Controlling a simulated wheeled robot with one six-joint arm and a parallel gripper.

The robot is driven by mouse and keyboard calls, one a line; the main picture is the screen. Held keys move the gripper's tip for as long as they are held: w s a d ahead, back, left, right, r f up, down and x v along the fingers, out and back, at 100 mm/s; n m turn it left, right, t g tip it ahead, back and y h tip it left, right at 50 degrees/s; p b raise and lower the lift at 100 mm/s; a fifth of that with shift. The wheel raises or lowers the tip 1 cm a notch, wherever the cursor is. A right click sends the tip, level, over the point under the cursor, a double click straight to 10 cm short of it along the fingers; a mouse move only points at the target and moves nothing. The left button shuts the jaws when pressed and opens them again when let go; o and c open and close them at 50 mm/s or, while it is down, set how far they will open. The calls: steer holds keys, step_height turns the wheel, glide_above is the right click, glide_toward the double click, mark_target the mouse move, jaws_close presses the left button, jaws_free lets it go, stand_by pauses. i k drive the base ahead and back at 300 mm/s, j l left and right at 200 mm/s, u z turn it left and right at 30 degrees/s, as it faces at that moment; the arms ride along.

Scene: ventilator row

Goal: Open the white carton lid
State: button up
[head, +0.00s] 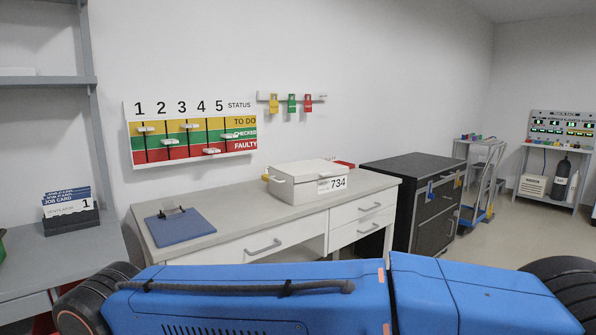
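The white carton (300,191) stands on the grey desk top, right of its middle. Its lid (304,170) lies flat on top and looks closed. A small handle shows at the lid's left front edge, and a label reading 734 is on the right part of the carton. My gripper is not in view.
The desk (228,237) also bears a blue clipboard (181,226) at the left. A status board (190,131) hangs on the wall behind. A dark cabinet (426,207) stands right of the desk. Job cards (70,208) stand on the left bench. Bare desk top lies between clipboard and carton.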

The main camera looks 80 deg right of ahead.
mark_target(304, 170)
steer(key=z, duration=2.5)
